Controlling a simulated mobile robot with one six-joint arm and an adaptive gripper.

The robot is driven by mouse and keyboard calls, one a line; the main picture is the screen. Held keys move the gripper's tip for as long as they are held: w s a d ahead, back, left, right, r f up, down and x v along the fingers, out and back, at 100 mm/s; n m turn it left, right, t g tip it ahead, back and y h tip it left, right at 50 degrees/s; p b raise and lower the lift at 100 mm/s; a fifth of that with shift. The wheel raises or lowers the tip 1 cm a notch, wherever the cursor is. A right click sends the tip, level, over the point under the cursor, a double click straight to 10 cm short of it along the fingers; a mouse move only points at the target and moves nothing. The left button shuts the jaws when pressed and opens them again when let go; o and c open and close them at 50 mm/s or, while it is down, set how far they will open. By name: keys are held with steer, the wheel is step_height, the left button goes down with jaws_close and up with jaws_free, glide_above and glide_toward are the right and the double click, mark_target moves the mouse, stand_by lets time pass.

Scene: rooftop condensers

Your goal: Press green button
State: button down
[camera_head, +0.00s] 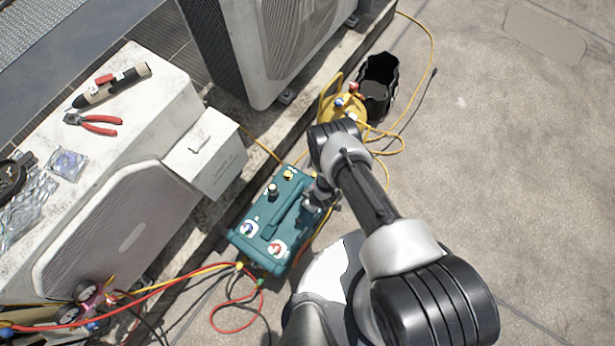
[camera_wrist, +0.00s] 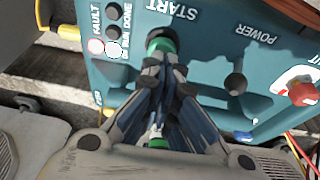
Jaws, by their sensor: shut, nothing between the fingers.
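The green button (camera_wrist: 160,43) shows in the wrist view under the START label on the teal machine's (camera_wrist: 212,62) panel. My gripper (camera_wrist: 164,66) is shut and empty, its fingertips right at the button and overlapping its lower edge in the picture. I cannot tell whether they touch it or whether it is pressed in. In the head view the teal machine (camera_head: 259,217) lies on the ground beside the concrete curb. My gripper (camera_head: 313,202) is at the machine's right side there, and the button is hidden from that view.
The panel also has a black switch (camera_wrist: 235,82) by POWER, a red knob (camera_wrist: 302,93) and FAULT and DONE lights. Red and yellow hoses (camera_head: 180,283) run nearby. A yellow tank (camera_head: 347,110) and black bucket (camera_head: 378,83) stand beyond. Open ground is to the right.

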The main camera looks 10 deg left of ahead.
steer(key=shift+f, duration=0.95)
step_height(320, 180, up, 4)
steer(key=shift+w+f+p, duration=0.15)
steer(key=shift+f+p, duration=0.1)
steer(key=shift+p, duration=0.65)
steer(key=p+v, duration=0.5)
steer(key=v, duration=0.5)
steer(key=shift+r, duration=0.3)
